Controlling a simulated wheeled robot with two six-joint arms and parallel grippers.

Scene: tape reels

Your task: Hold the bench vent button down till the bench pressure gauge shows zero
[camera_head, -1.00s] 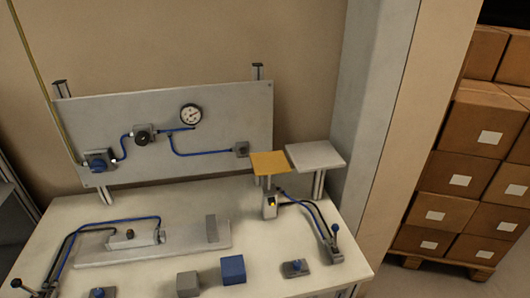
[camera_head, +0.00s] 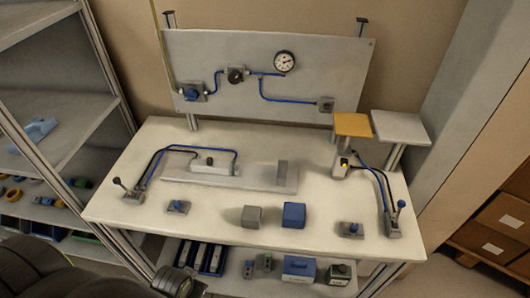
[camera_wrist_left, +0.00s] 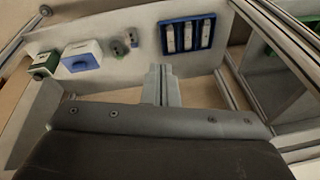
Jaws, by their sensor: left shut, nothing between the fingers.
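The round white pressure gauge (camera_head: 284,61) is on the grey upright panel (camera_head: 300,85) behind the bench. Its dark needle is too small to read surely. No label marks the vent button. A small blue-topped control (camera_head: 178,207) sits at the bench's front left, and a similar one (camera_head: 352,229) at the front right. My left arm comes in at the lower left of the head view. In the left wrist view my left gripper (camera_wrist_left: 163,84) is shut and empty, apart from these controls. My right gripper is out of view.
The white bench (camera_head: 130,180) has levers at both sides, a grey block (camera_head: 252,216) and a blue block (camera_head: 294,214) in front. Two raised plates, yellow (camera_head: 353,124) and grey (camera_head: 400,127), stand at right. Shelves (camera_head: 70,105) stand left; an under-shelf holds boxes.

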